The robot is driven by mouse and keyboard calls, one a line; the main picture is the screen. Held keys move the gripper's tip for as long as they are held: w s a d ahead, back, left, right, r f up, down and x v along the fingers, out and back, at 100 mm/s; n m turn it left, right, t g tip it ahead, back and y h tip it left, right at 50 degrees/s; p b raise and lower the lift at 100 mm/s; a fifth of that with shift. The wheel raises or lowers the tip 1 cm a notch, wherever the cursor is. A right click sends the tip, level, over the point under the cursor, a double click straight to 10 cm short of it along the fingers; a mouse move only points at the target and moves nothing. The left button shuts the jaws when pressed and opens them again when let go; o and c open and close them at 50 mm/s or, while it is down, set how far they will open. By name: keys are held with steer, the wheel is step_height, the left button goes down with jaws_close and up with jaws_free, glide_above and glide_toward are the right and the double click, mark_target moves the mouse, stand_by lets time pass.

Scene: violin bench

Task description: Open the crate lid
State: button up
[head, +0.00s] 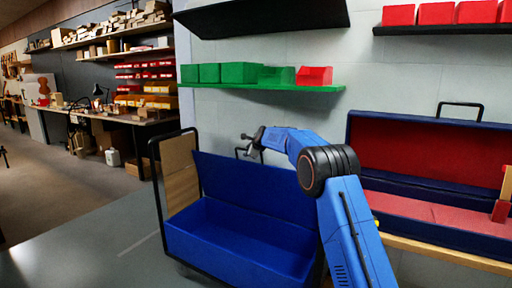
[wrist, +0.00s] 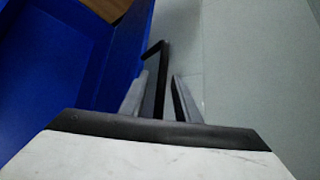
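The blue crate (head: 195,249) stands low in the middle of the head view, and I see into its empty-looking inside. Its blue lid (head: 235,182) is raised at the back, leaning up behind the opening. A thin black handle (wrist: 156,85) rises at the lid's edge in the wrist view. My gripper (head: 246,145) is at the top of the raised lid. In the wrist view, my gripper (wrist: 159,77) has its two fingers apart, with the handle bar between them. The bar lies close to the left finger, and a gap shows beside the right finger.
The crate sits in a black-framed cart (head: 154,160) with a wooden end panel. An open, red-lined blue case (head: 420,143) stands on the bench at right. A shelf (head: 300,88) with green bins hangs above the crate. Clear floor (head: 100,235) lies left.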

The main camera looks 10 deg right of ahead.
steer(key=v, duration=1.2)
steer(key=shift+s+d, duration=0.1)
steer(key=shift+s, duration=0.1)
steer(key=s+d+r+n+g, duration=0.1)
steer(key=s+d+n, duration=0.25)
steer(key=s, duration=0.95)
steer(key=s+d+r+n+g+h, duration=0.15)
steer(key=s+n, duration=0.25)
steer(key=s, duration=0.8)
steer(key=s+d+n+g, duration=0.1)
steer(key=s+d+n, duration=0.25)
steer(key=s, duration=0.95)
steer(key=s+d+f+n+g, duration=0.1)
steer(key=s+f, duration=0.4)
steer(key=s, duration=0.7)
steer(key=s+d+f+n+g+h, duration=0.1)
steer(key=s+d+f+n, duration=0.2)
steer(key=s, duration=1)
steer(key=s+d+f+n+g+h, duration=0.1)
steer(key=s+d+f+n, duration=0.2)
steer(key=s, duration=1)
step_height(320, 180, down, 6)
steer(key=n, duration=0.3)
steer(key=shift+s, duration=0.2)
